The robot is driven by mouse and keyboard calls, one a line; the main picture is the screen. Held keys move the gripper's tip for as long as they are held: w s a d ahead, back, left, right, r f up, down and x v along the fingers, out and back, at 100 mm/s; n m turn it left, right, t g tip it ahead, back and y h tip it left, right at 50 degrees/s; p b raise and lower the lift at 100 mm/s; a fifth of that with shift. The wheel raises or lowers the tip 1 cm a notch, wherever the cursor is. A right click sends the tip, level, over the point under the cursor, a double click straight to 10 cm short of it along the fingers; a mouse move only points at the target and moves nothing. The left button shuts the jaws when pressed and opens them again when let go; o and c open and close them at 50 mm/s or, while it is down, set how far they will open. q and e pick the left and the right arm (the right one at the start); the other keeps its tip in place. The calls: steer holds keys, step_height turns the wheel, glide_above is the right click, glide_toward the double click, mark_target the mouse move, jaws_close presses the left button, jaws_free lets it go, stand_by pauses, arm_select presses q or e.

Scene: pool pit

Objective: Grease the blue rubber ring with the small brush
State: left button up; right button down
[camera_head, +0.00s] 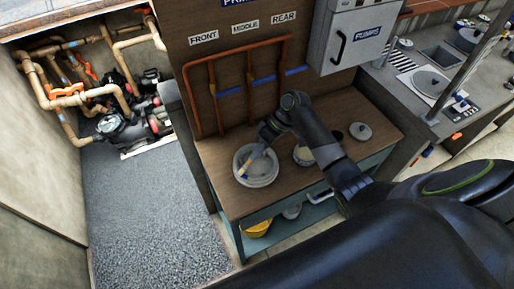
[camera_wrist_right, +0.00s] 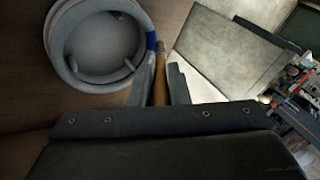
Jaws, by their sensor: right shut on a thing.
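My right gripper (camera_head: 266,132) is over the workbench, shut on the small brush (camera_head: 246,165). The brush has a wooden handle, which shows between the fingers in the right wrist view (camera_wrist_right: 160,82), and a blue band (camera_wrist_right: 151,42). Its head end points down at a round pale grey dish-like part (camera_head: 259,182) with a raised rim, lying on the bench. In the wrist view this part (camera_wrist_right: 56,42) has small pegs inside. The brush overlaps its rim; I cannot tell whether they touch. I cannot make out the blue rubber ring apart from the grey rim. My left gripper is out of view.
A pale tin (camera_head: 302,156) stands on the wooden bench (camera_head: 222,150), partly behind my arm. A grey knobbed lid (camera_head: 361,131) lies farther right. Copper pipes (camera_head: 250,88) and a grey box (camera_head: 350,35) are on the panel behind. A gravel pit lies left.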

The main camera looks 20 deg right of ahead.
steer(key=shift+s, duration=0.1)
steer(key=shift+s+d+p, duration=0.35)
steer(key=shift+s+p, duration=0.15)
steer(key=shift+p, duration=0.05)
steer(key=shift+s+d, duration=0.1)
steer(key=shift+d, duration=0.05)
steer(key=shift+s+d+p, duration=0.3)
steer(key=shift+s+p, duration=0.05)
steer(key=shift+p, duration=0.1)
step_height(320, 180, up, 5)
steer(key=p, duration=0.4)
stand_by(0.3)
